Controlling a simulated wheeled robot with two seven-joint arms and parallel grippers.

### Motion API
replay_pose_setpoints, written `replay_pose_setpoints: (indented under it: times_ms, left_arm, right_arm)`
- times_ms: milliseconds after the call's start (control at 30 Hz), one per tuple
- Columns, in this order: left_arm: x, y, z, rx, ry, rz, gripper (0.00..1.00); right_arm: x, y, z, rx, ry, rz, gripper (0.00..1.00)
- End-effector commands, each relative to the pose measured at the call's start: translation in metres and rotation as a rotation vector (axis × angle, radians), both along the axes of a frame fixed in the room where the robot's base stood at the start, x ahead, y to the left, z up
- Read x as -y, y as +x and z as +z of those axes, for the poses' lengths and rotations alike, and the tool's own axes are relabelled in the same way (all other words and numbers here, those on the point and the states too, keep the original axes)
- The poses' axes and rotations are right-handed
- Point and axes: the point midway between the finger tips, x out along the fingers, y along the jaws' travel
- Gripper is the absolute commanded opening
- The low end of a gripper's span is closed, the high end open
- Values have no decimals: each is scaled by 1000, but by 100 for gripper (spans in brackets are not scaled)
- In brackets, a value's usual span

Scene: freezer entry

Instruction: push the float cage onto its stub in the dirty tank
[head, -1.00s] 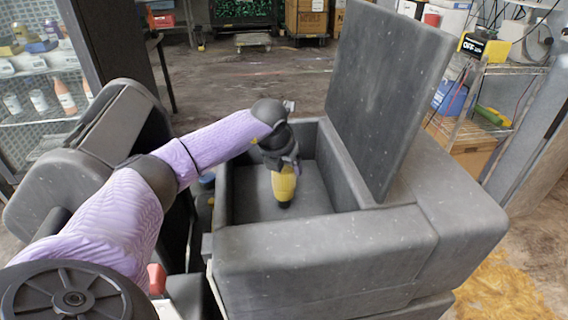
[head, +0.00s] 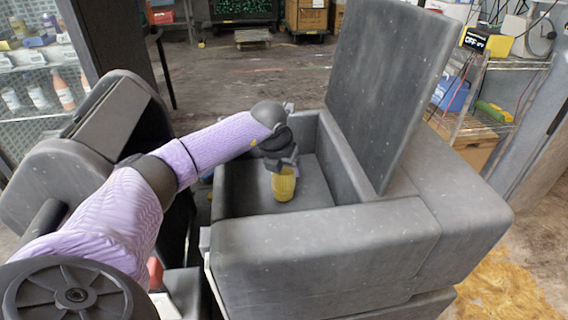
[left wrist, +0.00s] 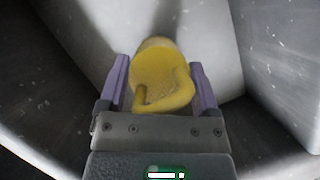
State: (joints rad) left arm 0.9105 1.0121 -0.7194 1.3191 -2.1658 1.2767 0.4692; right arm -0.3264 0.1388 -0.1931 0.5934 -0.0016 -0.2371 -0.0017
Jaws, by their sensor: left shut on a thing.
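The yellow float cage (head: 284,185) is inside the open grey tank (head: 330,235), near the middle of its floor. My left gripper (head: 283,170) points down into the tank and is shut on the cage from above. In the left wrist view the cage (left wrist: 160,75) sits between the two purple fingers of my left gripper (left wrist: 160,88), with its curved handle towards the camera. The cage looks about upright. The stub is not visible; I cannot tell whether the cage touches it. My right gripper is not in view.
The tank's lid (head: 385,85) stands raised at the right of the opening. The tank walls rise close around my left gripper. A wire shelf (head: 480,120) stands at the back right. The floor (head: 240,85) behind the tank is mostly clear.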

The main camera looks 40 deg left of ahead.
Motion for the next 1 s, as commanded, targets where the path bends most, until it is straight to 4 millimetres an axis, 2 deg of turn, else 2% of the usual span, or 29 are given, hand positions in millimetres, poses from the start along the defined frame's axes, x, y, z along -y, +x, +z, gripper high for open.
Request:
replay_pose_setpoints:
  times_ms: [367,400,500,700,767,1000]
  left_arm:
    - [0,0,-10,0,0,0,22]
    - [0,0,-11,0,0,0,83]
    - [0,0,-10,0,0,0,100]
    - [0,0,-10,0,0,0,100]
    - [0,-2,-4,1,0,0,100]
    - [8,-23,53,5,1,-2,100]
  right_arm:
    - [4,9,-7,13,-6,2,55]
    - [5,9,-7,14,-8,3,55]
    - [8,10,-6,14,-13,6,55]
    - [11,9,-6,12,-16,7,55]
    - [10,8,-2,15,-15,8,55]
    - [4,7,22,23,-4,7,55]
